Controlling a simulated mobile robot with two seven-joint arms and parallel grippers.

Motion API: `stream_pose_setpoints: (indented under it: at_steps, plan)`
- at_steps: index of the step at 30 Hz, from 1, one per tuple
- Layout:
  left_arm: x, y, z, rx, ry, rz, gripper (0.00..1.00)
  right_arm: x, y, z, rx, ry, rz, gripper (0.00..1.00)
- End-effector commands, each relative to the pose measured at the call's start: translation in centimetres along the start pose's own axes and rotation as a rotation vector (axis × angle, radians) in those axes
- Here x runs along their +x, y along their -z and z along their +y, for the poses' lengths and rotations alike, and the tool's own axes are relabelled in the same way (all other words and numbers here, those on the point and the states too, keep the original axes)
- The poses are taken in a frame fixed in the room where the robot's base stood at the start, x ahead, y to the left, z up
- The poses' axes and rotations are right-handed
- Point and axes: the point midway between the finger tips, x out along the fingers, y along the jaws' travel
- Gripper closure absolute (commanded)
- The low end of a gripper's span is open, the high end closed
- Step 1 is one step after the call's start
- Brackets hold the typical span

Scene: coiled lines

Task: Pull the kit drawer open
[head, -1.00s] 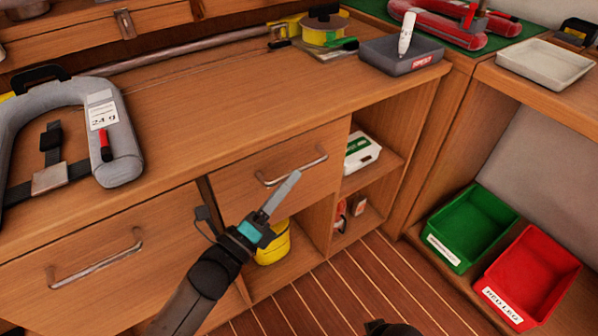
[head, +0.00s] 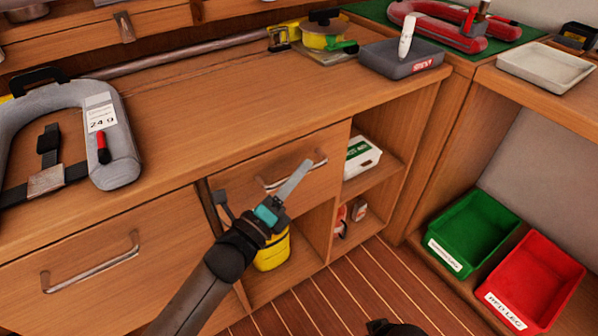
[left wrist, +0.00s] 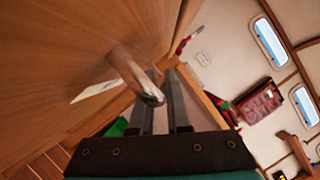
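A wooden drawer front (head: 235,190) with a metal bar handle (head: 318,160) sits under the bench top, flush with the cabinet. No label shows on it, so I cannot read whether it is the kit drawer. My left gripper (head: 296,178) is in front of this handle and hides its middle. In the left wrist view the handle (left wrist: 130,72) runs close to the fingers of my left gripper (left wrist: 162,85), its end at or over the left finger. The fingers stand apart with a gap. Contact cannot be told. My right gripper does not show clearly.
A second drawer with a bar handle (head: 90,263) is at left, shut. Open shelves hold a white-green box (head: 362,155) and a yellow container (head: 272,254). A green bin (head: 472,232) and a red bin (head: 530,282) stand at right. A grey life vest (head: 125,150) lies on the bench.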

Motion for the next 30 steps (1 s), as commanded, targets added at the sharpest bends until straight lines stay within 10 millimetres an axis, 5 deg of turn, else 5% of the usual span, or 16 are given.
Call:
stream_pose_setpoints:
  at_steps: [3, 30]
  plan:
    - [-0.02, 0.00, 0.00, 0.000, 0.000, 0.000, 1.00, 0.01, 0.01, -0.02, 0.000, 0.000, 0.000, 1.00]
    - [-0.04, 0.01, 0.01, 0.000, 0.000, 0.000, 1.00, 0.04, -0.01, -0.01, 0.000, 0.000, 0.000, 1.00]
